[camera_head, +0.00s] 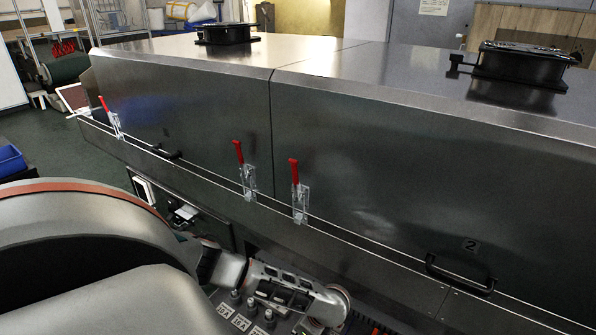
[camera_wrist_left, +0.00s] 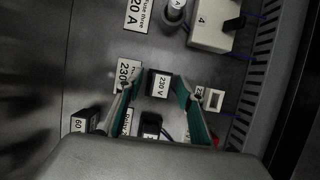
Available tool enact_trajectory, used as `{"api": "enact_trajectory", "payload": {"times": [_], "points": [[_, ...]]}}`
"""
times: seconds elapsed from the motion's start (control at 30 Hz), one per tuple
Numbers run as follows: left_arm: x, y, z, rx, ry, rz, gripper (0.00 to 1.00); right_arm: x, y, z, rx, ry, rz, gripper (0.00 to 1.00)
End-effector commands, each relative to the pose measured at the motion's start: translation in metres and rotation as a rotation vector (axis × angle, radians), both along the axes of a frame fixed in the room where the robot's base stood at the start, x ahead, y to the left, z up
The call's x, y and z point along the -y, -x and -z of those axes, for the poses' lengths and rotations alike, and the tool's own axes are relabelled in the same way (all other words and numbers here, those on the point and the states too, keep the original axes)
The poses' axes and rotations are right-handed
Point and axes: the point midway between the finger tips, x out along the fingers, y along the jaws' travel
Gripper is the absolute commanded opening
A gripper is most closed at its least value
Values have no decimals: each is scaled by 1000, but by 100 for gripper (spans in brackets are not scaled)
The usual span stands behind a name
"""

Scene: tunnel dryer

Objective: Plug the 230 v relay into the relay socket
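The 230 V relay (camera_wrist_left: 160,86), a small dark block with a white "230 V" label, is between the fingertips of my left gripper (camera_wrist_left: 161,80) in the left wrist view. Both fingers appear to touch its sides. A panel label beginning "230" (camera_wrist_left: 127,75) lies beside the left finger, partly covered. I cannot make out the relay socket for certain. In the head view my left arm reaches down over the control panel (camera_head: 235,311); its fingers are not clear there. My right gripper is not in view.
In the left wrist view, a block marked "60" (camera_wrist_left: 86,121), another dark block (camera_wrist_left: 151,124), a small white block (camera_wrist_left: 213,99) and a larger block marked "4" (camera_wrist_left: 207,27) surround the gripper. The steel dryer housing (camera_head: 400,170) with red clamps rises behind the panel.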

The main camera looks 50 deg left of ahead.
Motion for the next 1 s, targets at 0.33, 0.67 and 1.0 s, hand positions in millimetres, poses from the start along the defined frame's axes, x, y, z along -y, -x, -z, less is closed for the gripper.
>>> {"api": "enact_trajectory", "payload": {"times": [0.33, 0.67, 1.0], "points": [[12, -5, -30, 4, 3, 2, 38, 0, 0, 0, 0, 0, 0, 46], [35, -12, -89, 3, 1, 2, 38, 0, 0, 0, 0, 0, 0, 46], [44, -13, -111, 0, 0, 0, 38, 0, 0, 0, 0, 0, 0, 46]]}}
